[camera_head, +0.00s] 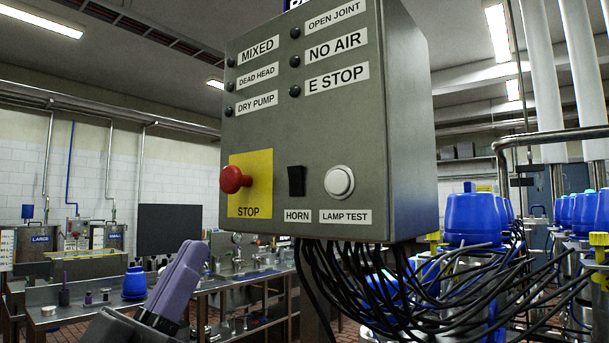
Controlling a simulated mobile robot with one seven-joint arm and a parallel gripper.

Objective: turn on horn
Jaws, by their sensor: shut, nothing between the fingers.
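A grey control box (270,130) fills the upper middle of the head view. The black horn rocker switch (296,181) sits low on its front face, above the HORN label (297,216). I cannot tell which way the rocker is set. My gripper (190,252), with purple fingers, is at the lower left, below and left of the box. It is shut and empty, apart from the switch and pointing up toward the box.
A red STOP button (235,180) on a yellow plate (265,170) juts out left of the switch. A white lamp test button (339,181) is to its right. Black cables (400,285) hang below the box. Steel benches (240,285) and blue-topped tanks (473,220) stand behind.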

